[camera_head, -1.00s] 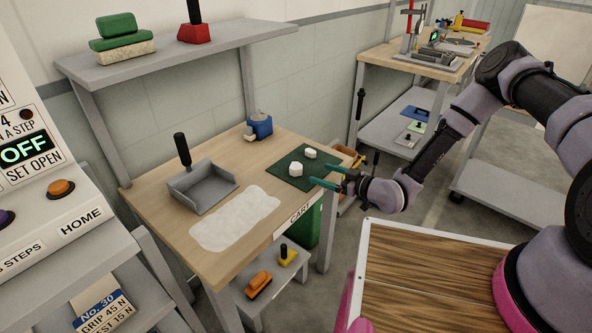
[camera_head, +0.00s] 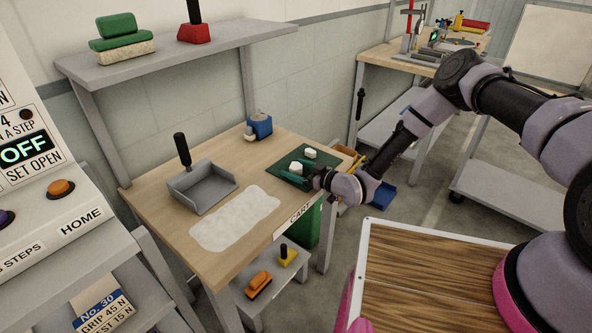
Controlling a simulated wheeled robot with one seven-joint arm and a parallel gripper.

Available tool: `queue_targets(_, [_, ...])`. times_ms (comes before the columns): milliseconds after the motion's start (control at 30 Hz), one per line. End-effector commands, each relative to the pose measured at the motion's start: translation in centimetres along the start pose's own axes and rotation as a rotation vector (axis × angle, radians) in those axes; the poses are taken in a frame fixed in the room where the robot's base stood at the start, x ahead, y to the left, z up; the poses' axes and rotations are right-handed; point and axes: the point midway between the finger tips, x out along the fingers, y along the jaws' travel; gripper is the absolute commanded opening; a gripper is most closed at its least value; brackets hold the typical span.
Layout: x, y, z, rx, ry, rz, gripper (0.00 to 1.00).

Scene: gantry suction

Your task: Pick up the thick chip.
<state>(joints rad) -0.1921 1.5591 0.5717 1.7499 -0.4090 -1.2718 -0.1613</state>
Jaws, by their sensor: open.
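Two white chips lie on the dark green mat (camera_head: 282,159) at the right end of the wooden table. The nearer chip (camera_head: 296,167) looks bulkier and blocky, and seems the thick one. The other chip (camera_head: 310,153) is smaller and sits behind it to the right. The gripper body hides the mat's front right corner.
A grey dustpan (camera_head: 203,186) with a black handle and a whitish cloth or sheet (camera_head: 235,218) lie on the table's left and front. A blue device (camera_head: 260,126) stands at the back edge. A grey shelf (camera_head: 180,48) runs above the back.

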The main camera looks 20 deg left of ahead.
Motion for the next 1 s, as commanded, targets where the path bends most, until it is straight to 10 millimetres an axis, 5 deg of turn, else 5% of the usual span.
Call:
queue_targets(167, [0.0,0.0,0.0,0.001,0.0,0.0,0.91])
queue_targets(267, [0.0,0.0,0.0,0.001,0.0,0.0,0.6])
queue_targets(400, [0.0,0.0,0.0,0.001,0.0,0.0,0.07])
queue_targets(433, [0.0,0.0,0.0,0.001,0.0,0.0,0.03])
queue_targets(733, [-0.1,0.1,-0.7,-0.001,0.001,0.001,0.03])
queue_targets(1000, [-0.8,0.1,-5.7,-0.001,0.001,0.0,0.03])
